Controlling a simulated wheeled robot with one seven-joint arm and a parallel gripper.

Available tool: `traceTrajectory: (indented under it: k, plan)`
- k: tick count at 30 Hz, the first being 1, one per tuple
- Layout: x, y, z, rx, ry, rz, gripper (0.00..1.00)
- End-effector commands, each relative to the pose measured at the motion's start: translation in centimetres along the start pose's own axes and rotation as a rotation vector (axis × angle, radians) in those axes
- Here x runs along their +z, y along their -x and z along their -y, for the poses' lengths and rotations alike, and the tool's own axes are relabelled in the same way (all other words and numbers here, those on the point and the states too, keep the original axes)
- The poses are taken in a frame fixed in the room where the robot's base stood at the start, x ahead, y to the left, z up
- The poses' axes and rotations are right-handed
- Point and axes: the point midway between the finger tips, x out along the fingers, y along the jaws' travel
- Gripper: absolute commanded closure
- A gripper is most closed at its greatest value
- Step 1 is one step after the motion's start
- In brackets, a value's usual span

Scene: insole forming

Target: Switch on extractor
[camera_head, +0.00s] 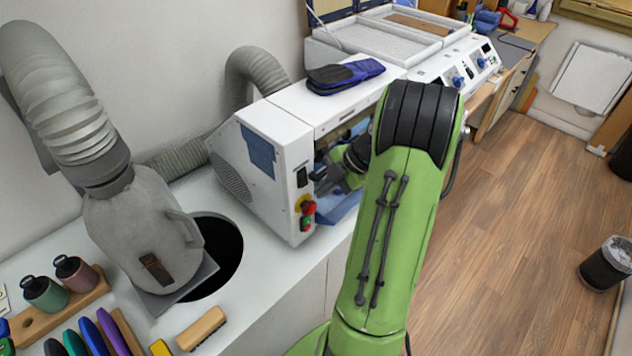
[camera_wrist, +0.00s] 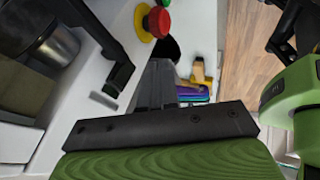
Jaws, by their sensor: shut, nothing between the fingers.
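A white machine (camera_head: 270,125) with side vents stands on the counter. Its front panel carries a black switch (camera_head: 302,177), a red knob on a yellow base (camera_head: 308,207) and a green button (camera_head: 306,223). The red knob also shows in the wrist view (camera_wrist: 158,21). My gripper (camera_head: 321,174) is shut and empty, just right of the black switch; my arm partly hides the machine's open front. In the wrist view the closed fingers (camera_wrist: 157,82) are below the red knob. Whether they touch the panel I cannot tell. A grey hood (camera_head: 143,235) on a ribbed hose stands at left.
Blue-black insoles (camera_head: 345,75) lie on the machine. A round dark opening (camera_head: 222,250) is beside the hood. Bottles (camera_head: 45,292), coloured tools (camera_head: 100,332) and a brush (camera_head: 201,328) lie at front left. The wooden floor at right is mostly clear, with a bin (camera_head: 607,265).

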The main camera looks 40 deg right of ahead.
Motion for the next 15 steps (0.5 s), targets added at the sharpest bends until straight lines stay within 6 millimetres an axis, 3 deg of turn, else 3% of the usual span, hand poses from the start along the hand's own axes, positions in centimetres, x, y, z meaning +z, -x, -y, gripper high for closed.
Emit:
traceTrajectory:
  k: [1,6,15]
  plan:
    - [-0.3,0.0,-1.0,-0.001,0.004,-0.003,1.0]
    - [-0.1,-0.9,-2.5,0.0,0.003,0.0,1.0]
    - [0.0,-1.2,-2.6,0.001,0.0,0.0,1.0]
